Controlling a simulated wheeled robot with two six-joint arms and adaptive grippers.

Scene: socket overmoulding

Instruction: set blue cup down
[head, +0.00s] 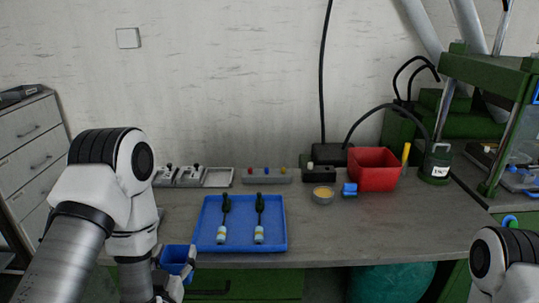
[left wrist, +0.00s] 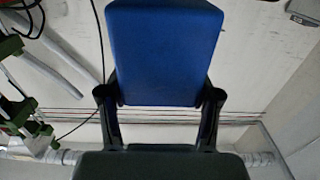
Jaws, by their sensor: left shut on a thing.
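The blue cup (head: 173,257) shows low in the head view, by the table's front edge and left of the blue tray. My left gripper (head: 184,282) is shut on it. In the left wrist view the blue cup (left wrist: 165,50) fills the upper middle, with the two fingers of my left gripper (left wrist: 160,96) on either side of it. My left arm hides part of the cup's surroundings in the head view, and I cannot tell its height against the tabletop. My right gripper is out of view; only part of that arm shows at lower right.
A blue tray (head: 279,242) holds two dark-handled tools (head: 222,220). Behind it stand grey fixtures (head: 267,175). A round tin (head: 323,195), a small blue block (head: 349,189) and a red bin (head: 375,170) stand further right. The tabletop (head: 400,228) is clear at right front.

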